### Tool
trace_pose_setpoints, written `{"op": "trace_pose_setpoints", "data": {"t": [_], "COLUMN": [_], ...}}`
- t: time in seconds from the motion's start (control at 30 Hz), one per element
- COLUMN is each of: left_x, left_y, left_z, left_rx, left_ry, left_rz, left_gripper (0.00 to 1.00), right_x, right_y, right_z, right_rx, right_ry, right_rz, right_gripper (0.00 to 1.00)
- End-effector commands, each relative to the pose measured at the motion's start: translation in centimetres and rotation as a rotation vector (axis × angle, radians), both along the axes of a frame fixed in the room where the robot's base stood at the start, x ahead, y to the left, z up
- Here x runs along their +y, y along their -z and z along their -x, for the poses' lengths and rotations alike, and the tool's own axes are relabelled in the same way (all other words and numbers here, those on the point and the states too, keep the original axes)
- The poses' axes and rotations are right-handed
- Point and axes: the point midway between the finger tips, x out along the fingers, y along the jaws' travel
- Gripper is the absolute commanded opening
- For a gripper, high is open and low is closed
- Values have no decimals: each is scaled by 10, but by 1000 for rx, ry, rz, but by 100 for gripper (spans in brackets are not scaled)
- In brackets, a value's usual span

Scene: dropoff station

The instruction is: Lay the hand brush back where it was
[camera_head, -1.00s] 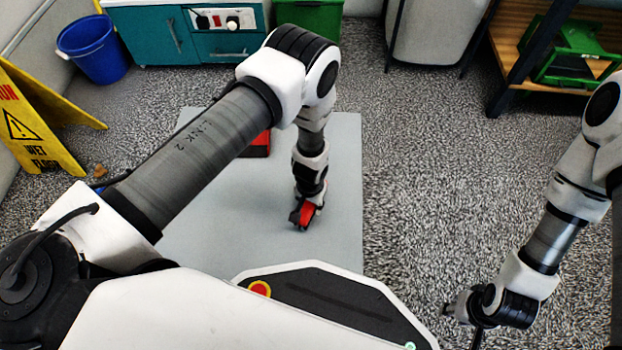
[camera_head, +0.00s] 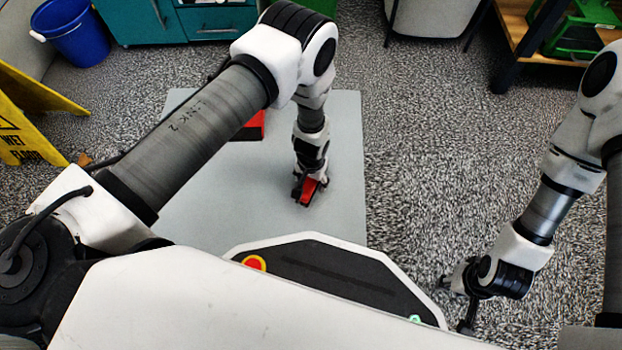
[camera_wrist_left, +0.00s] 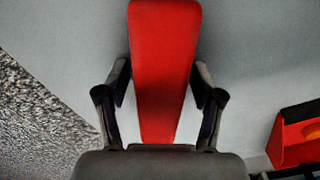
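The hand brush (camera_head: 309,188) is red and sits low over the pale grey mat (camera_head: 340,130). My left gripper (camera_head: 310,190) points down, with its fingers against both sides of the brush. In the left wrist view the brush (camera_wrist_left: 164,65) is a long red wedge running up between the two fingers (camera_wrist_left: 162,90). I see no bristles, and I cannot tell whether the brush touches the mat. My right gripper (camera_head: 457,303) hangs at the lower right over the carpet, its fingers spread and empty.
A red-and-black item (camera_head: 254,128) stands on the mat behind my left arm; it also shows in the left wrist view (camera_wrist_left: 292,137). A yellow wet-floor sign (camera_head: 28,125), a blue bucket (camera_head: 78,38), a teal cabinet (camera_head: 145,22) and a wooden shelf (camera_head: 518,25) surround the open carpet.

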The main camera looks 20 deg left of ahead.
Motion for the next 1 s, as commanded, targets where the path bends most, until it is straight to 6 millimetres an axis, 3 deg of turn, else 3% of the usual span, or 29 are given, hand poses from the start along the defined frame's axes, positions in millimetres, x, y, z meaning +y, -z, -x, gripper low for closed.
{"op": "trace_pose_setpoints", "data": {"t": [0.33,0.47,0.8,1.0], "left_x": [0,0,-1,-1], "left_y": [-11,-34,-114,-126], "left_z": [0,0,-1,-1], "left_rx": [-1,-1,0,0], "left_ry": [0,0,-1,1], "left_rz": [0,0,0,0], "left_gripper": [67,67,67,67], "right_x": [0,0,1,1], "right_y": [-10,-33,-109,-121], "right_z": [1,3,7,7], "right_rx": [4,9,19,19], "right_ry": [1,0,-11,-10], "right_rz": [0,-1,-4,-4], "right_gripper": [40,40,40,40]}}
